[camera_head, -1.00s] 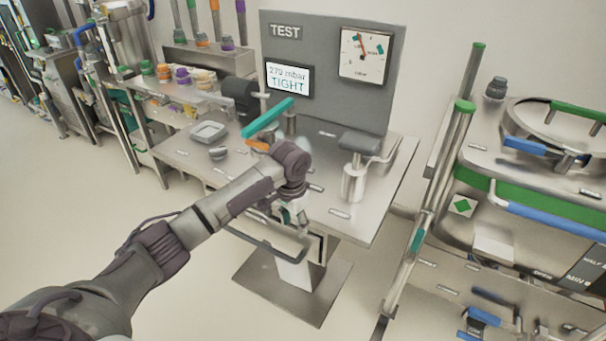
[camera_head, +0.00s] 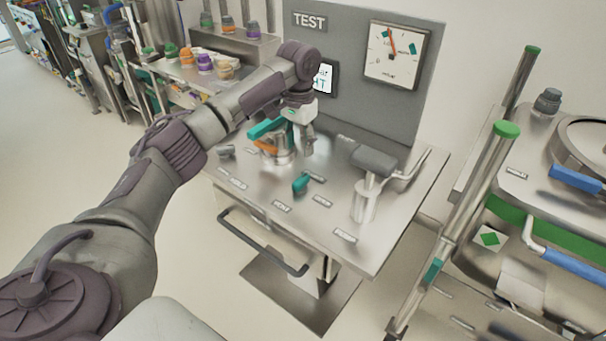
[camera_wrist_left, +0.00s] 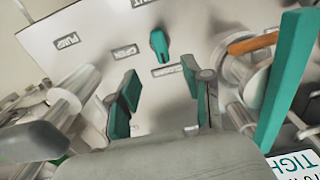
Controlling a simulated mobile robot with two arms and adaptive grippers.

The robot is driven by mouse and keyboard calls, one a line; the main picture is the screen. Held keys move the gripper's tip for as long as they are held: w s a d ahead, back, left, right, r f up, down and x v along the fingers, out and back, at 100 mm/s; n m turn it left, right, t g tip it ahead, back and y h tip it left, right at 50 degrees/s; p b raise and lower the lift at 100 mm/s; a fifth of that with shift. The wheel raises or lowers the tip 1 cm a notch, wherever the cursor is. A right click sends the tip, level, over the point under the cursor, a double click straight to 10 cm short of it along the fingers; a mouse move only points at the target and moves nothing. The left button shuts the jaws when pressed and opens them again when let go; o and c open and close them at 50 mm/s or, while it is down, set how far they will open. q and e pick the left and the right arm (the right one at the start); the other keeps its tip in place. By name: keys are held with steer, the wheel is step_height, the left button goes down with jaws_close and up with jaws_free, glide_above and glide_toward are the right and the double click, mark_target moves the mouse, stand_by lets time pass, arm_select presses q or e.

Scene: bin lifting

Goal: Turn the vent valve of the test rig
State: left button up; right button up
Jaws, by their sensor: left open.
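A small teal knob (camera_head: 300,184), which looks like the vent valve, stands on the steel top of the test rig (camera_head: 385,225). My left gripper (camera_head: 302,142) is above the rig top, behind the knob in the head view. In the left wrist view its teal-padded fingers (camera_wrist_left: 164,95) are apart with nothing between them; the knob is beyond them, untouched. My right gripper is not in view.
A fitting with a teal bar (camera_wrist_left: 290,75) and an orange lever (camera_wrist_left: 252,43) stands close beside the left gripper. A clamp post with a grey head (camera_head: 374,161) stands to the right. The gauge panel (camera_head: 350,90) rises behind. The rig's front top is mostly clear.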

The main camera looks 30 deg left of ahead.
arm_select(q)
glide_above(300, 179)
step_height(300, 179, down, 6)
steer(key=shift+s+p, duration=0.15)
steer(key=shift+p, duration=0.2)
step_height(300, 179, down, 5)
steer(key=shift+r, duration=0.1)
steer(key=shift+f, duration=0.35)
jaws_close()
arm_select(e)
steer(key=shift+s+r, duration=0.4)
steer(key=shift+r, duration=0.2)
